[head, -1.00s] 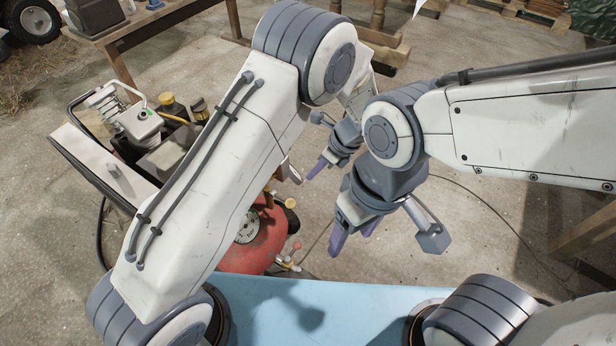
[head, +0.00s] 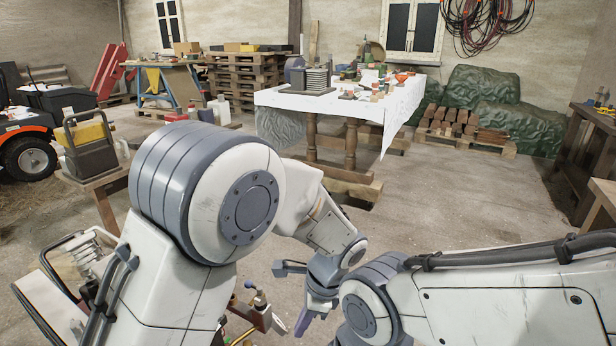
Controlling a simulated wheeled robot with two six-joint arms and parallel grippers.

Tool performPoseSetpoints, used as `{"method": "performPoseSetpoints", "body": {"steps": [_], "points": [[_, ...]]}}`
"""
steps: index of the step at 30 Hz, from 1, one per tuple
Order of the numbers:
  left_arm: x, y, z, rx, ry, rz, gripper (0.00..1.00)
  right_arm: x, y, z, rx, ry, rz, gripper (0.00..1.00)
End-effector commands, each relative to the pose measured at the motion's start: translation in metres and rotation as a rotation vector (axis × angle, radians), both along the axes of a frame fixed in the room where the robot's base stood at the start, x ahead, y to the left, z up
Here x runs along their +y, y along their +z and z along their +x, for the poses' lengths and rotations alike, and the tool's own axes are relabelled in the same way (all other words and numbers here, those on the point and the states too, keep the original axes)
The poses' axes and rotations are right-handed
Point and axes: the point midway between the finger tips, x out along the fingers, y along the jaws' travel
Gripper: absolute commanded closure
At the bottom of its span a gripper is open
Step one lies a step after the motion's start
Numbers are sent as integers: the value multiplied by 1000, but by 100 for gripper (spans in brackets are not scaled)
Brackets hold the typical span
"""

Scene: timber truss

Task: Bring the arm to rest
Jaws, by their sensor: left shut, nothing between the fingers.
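My left arm comes in from the left, bent at its large grey and white joint. Its forearm reaches down to the left gripper (head: 306,318), which has purple fingers and shows small near the bottom centre. The left gripper is shut and empty, and hangs over the concrete floor in front of my body. My right arm crosses the lower right corner. Its gripper is below the picture's edge and hidden.
A table with a white cloth (head: 390,112) bears several items ahead. Bricks on a pallet (head: 482,143) and green tarpaulin-covered heaps (head: 484,84) stand at back right. The floor (head: 455,200) between is clear.

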Motion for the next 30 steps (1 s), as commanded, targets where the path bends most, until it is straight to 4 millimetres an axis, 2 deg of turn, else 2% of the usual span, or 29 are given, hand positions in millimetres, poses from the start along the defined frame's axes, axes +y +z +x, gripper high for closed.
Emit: {"method": "performPoseSetpoints", "body": {"steps": [1, 3, 7, 12, 18, 20, 21, 26, 30], "points": [[1, 19, -18, -27, 81, -41, 100, 0, 0, 0, 0, 0, 0, 34], [3, 39, -44, -54, 208, -94, 100, 0, 0, 0, 0, 0, 0, 34], [10, 65, -91, -88, 435, -189, 100, 0, 0, 0, 0, 0, 0, 34], [20, 81, -138, -103, 666, -277, 100, 0, 0, 0, 0, 0, 0, 34], [30, 87, -181, -97, 876, -355, 100, 0, 0, 0, 0, 0, 0, 34], [35, 88, -193, -93, 935, -377, 100, 0, 0, 0, 0, 0, 0, 34], [34, 105, -192, -92, 939, -374, 100, 0, 17, 0, 1, 0, -1, 34], [34, 139, -191, -91, 934, -370, 100, 0, 52, 0, -1, 0, 1, 34], [34, 174, -190, -92, 932, -370, 100, 0, 86, 0, 0, 0, 0, 34]]}}
